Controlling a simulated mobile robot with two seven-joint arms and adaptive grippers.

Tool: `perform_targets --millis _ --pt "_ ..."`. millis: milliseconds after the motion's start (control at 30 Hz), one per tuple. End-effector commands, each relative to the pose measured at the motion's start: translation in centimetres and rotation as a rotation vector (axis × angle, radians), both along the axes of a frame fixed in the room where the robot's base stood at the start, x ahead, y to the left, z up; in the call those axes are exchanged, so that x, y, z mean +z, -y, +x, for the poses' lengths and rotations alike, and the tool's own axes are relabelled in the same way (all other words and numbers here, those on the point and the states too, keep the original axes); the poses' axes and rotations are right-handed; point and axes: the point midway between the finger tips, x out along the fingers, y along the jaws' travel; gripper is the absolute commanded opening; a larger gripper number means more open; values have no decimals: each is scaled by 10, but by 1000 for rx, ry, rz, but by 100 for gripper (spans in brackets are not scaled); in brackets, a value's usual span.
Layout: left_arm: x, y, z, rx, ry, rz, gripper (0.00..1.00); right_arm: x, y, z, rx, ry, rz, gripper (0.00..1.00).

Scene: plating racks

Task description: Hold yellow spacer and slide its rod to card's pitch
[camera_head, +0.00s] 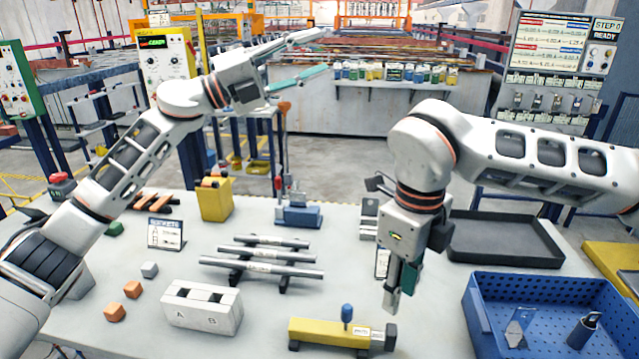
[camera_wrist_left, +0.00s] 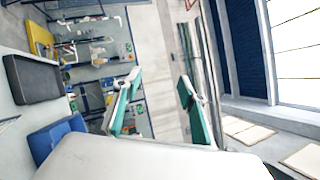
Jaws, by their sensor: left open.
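The yellow spacer (camera_head: 312,332) lies at the front middle of the table, with a blue knob (camera_head: 347,314) on top, a small white label and a dark end piece (camera_head: 389,337) at its right. A printed card (camera_head: 165,233) stands at the left of the table; its text is too small to read surely. Another card (camera_head: 381,264) is partly hidden behind my right gripper. My left gripper (camera_head: 322,52) is open and empty, raised high beyond the table; its teal fingers also show in the left wrist view (camera_wrist_left: 155,95). My right gripper (camera_head: 398,300) points down above the spacer's right end, apart from it; its fingers are seen edge-on.
Steel rods (camera_head: 262,256) lie on dark supports mid-table. A blue crate (camera_head: 480,318) holding parts and a dark tray (camera_head: 505,256) are at right. Table between spacer and crate is clear.

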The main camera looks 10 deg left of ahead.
Motion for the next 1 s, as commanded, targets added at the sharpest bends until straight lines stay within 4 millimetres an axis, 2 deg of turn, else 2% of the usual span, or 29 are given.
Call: perform_targets --millis 33,200,267,400,500,633,800,900,1000 --pt "-10 24 -8 -20 37 75 42 0 0 0 0 0 0 28" --pt "-61 95 -34 -88 181 347 42 0 0 0 0 0 0 28" --pt "-83 117 -44 -116 240 448 42 0 0 0 0 0 0 28" --pt "-143 156 -68 -195 389 696 42 0 0 0 0 0 0 28" --pt "-191 172 -84 -264 506 882 42 0 0 0 0 0 0 28" --pt "-253 176 -100 -365 663 1121 42 0 0 0 0 0 0 28" --pt "-325 155 -111 -508 850 1405 42 0 0 0 0 0 0 28" --pt "-355 132 -118 -610 935 1561 42 0 0 0 0 0 0 28" --pt "-369 102 -134 -734 971 1715 42 0 0 0 0 0 0 28"
